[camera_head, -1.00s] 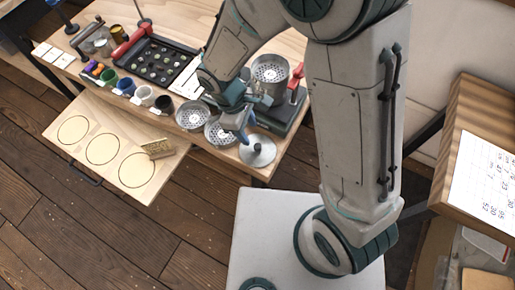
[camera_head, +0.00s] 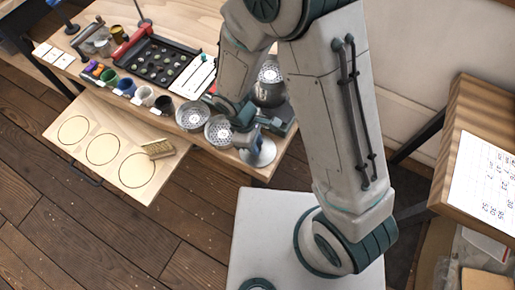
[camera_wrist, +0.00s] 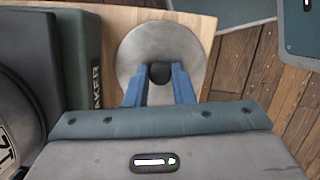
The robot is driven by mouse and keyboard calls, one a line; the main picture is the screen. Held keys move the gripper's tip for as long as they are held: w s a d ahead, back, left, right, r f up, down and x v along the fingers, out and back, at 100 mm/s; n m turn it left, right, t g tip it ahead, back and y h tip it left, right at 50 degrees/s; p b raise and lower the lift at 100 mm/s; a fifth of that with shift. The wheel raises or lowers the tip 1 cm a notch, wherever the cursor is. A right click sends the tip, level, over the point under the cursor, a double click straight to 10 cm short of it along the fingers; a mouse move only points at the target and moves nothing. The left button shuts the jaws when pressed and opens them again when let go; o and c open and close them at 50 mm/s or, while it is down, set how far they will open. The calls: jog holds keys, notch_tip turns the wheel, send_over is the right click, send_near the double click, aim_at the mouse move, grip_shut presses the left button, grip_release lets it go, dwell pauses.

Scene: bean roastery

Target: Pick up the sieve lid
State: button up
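The sieve lid is a round, flat metal disc with a dark knob in its middle. In the head view the lid (camera_head: 262,157) lies at the front right corner of the wooden bench, partly hidden by my gripper (camera_head: 247,136). In the wrist view the lid (camera_wrist: 190,50) lies flat on the wood near the bench edge. My gripper (camera_wrist: 159,75) has its two blue fingers apart, one on each side of the knob. The fingertips are very close to the knob; I see no clear grip on it.
Two sieves (camera_head: 193,115) with perforated bottoms stand left of the lid. A dark green machine (camera_wrist: 82,70) is close on the left in the wrist view. A pull-out board (camera_head: 85,165) with three ring outlines holds a brush (camera_head: 157,149). Several cups line the bench's front.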

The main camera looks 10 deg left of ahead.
grip_shut()
